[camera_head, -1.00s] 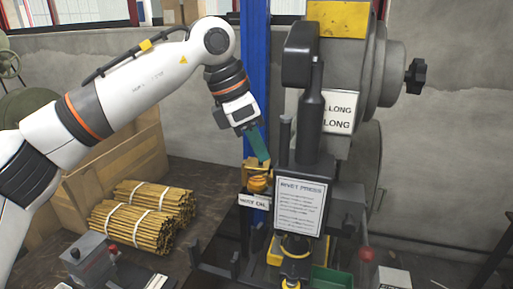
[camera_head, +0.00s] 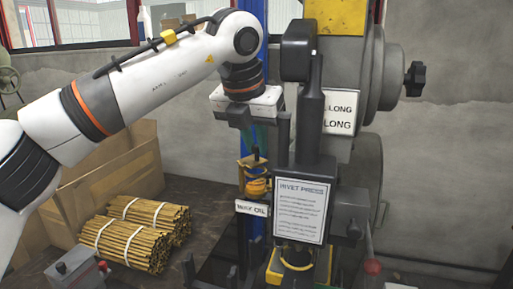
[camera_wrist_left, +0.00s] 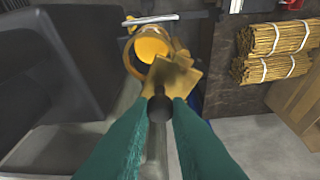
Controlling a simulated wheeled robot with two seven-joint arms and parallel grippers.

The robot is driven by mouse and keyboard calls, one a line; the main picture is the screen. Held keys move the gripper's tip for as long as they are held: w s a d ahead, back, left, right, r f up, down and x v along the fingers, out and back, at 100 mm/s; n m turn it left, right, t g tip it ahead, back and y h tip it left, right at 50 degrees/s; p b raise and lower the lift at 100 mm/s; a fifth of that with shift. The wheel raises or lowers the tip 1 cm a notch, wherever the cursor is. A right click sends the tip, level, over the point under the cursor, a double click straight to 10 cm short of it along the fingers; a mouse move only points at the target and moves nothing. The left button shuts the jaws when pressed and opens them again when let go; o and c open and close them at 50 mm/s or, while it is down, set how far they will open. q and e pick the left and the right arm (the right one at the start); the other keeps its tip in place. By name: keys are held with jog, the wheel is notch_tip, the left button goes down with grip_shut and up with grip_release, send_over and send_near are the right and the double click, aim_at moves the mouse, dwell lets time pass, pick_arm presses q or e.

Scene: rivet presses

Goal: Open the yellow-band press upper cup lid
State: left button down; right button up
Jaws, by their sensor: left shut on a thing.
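The rivet press (camera_head: 312,120) stands right of centre in the head view, with a yellow band plate (camera_head: 337,17) at its top. The upper cup (camera_head: 257,187) is a small yellow-orange cup on its left side, above a white label. Its yellow lid (camera_head: 250,163) has a dark knob (camera_head: 256,154). My left gripper (camera_head: 257,144) is above the lid. In the left wrist view, its green fingers (camera_wrist_left: 158,102) are shut on the dark knob. There the lid (camera_wrist_left: 174,76) stands tilted up beside the cup (camera_wrist_left: 152,45), whose bright yellow inside shows. My right gripper is not in view.
Bundles of yellow rods (camera_head: 140,232) lie on the dark bench at left, before a wooden crate (camera_head: 110,180). A grey box (camera_head: 75,272) is at the front left. A red-knobbed lever (camera_head: 372,266) is at the lower right. The press body stands close right of my gripper.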

pick_arm(q)
jog(key=n, duration=0.1)
jog(key=n+y, duration=0.1)
jog(key=n, duration=0.1)
jog(key=shift+w+a+n+b, duration=0.25)
jog(key=shift+w+n+b, duration=0.05)
jog(key=shift+w+b, duration=0.1)
jog(key=shift+w+a+n+y, duration=0.15)
jog(key=shift+n+y, duration=0.3)
jog(key=shift+n, duration=0.35)
jog(key=shift+w+a+n+y, duration=0.15)
jog(key=shift+n+y, duration=0.3)
jog(key=shift+n, duration=0.35)
jog(key=shift+s, duration=0.1)
jog(key=c, duration=1.4)
grip_release()
jog(key=shift+o, duration=0.2)
jog(key=v, duration=1.2)
jog(key=shift+s+f, duration=0.1)
jog(key=shift+s, duration=0.05)
